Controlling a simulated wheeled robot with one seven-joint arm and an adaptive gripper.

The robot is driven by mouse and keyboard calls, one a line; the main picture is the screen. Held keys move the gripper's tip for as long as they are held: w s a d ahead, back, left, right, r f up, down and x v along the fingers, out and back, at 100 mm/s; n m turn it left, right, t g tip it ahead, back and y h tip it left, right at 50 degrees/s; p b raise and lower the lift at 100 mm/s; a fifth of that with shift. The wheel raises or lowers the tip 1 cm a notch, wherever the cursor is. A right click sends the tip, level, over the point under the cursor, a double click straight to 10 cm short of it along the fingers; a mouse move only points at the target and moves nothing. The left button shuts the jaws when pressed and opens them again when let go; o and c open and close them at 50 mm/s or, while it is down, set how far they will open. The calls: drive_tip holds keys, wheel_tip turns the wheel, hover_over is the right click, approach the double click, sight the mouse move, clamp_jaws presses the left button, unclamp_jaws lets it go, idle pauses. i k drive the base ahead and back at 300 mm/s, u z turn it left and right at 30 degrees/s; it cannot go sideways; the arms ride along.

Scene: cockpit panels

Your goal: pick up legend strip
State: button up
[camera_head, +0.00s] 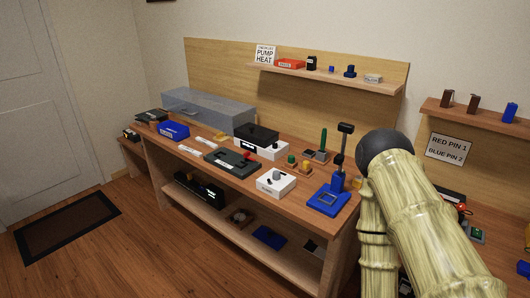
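Two flat pale strips lie on the wooden bench (318,213), left of its middle. The nearer strip (189,150) and the farther strip (205,140) are small, and I cannot read any marking on them or tell which is the legend strip. A white strip or label (221,136) also lies just right of the farther one. My arm, with a bamboo-like surface and a dark round joint, fills the right foreground. My gripper is not in view.
A blue bin (172,131), a clear case (208,107), a black case (231,162), a white box (275,182) and a blue stand (328,199) crowd the bench. A shelf (330,80) hangs above. Open floor (140,245) lies at the left front.

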sight(213, 145)
drive_tip(key=u, duration=1.4)
drive_tip(key=i, duration=2.25)
drive_tip(key=z, duration=1.3)
drive_tip(key=i, duration=0.45)
drive_tip(key=z, duration=0.4)
